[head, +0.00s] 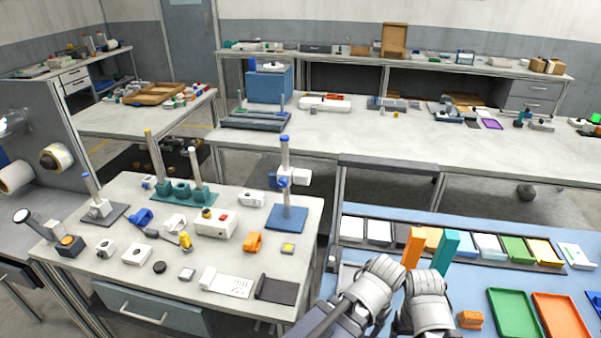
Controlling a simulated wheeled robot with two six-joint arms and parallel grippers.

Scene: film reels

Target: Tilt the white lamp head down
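A white block-like head (298,177) sits on a grey post with blue collars, on a blue square base (287,218) at the right of the near left table. It sticks out to the right and looks about level. A tilted grey piece with a round white face (21,216) stands at that table's left edge; I cannot tell which is the lamp head. My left gripper (383,272) and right gripper (428,290) are close together at the lower middle, well away from both. An upright orange piece (413,247) and teal piece (445,250) show beside them; whether they are held is unclear.
The near left table (222,268) carries several small parts, a white box with a red button (216,222) and a teal stand with posts (186,192). At right, a blue bench holds a row of coloured tiles, a green tray (514,314) and an orange tray (562,318).

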